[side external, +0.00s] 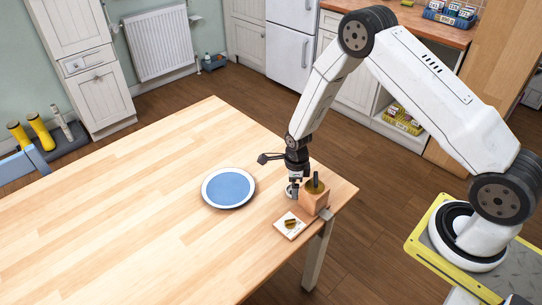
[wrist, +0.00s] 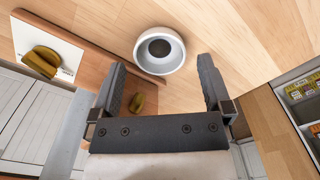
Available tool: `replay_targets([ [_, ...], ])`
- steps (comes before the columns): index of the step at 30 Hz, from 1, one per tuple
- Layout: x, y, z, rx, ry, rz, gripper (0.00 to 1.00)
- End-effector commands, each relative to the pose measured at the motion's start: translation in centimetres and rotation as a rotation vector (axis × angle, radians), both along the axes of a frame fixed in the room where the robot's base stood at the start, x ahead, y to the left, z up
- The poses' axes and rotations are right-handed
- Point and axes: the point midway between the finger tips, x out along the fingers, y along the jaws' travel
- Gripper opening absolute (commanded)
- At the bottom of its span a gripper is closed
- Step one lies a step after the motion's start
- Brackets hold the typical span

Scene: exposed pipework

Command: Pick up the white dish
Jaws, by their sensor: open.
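The white dish (wrist: 160,51) is a small round bowl with a dark centre. In the wrist view it lies on the wooden table just beyond the fingertips, about midway between them. In the side view only a bit of the dish (side external: 290,191) shows beneath my gripper (side external: 295,181), beside a wooden block. My gripper (wrist: 162,65) is open, with nothing held between its fingers. It points down close over the dish. Whether a finger touches the dish cannot be told.
The wooden block (side external: 309,201), with a dark greenish item (side external: 316,186) on it, stands immediately right of the dish. A white square (side external: 283,229) bearing a greenish piece lies nearer the table edge. A blue plate with a white rim (side external: 229,188) is to the left. The left tabletop is clear.

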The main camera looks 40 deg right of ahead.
Motion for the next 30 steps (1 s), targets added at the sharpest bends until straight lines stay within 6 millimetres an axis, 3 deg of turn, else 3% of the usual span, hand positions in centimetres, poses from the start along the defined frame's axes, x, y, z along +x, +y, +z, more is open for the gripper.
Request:
replay_targets([
  [7, 0.0, 0.0, -2.1, 0.001, 0.001, 0.000, 1.00],
  [24, 0.0, 0.0, -2.3, 0.000, 0.000, 0.001, 1.00],
  [25, 0.0, 0.0, -2.3, 0.000, 0.000, 0.001, 0.97],
  [26, 0.0, 0.0, -2.3, 0.000, 0.000, 0.001, 0.87],
  [30, 0.0, 0.0, -2.3, 0.000, 0.000, 0.001, 0.43],
])
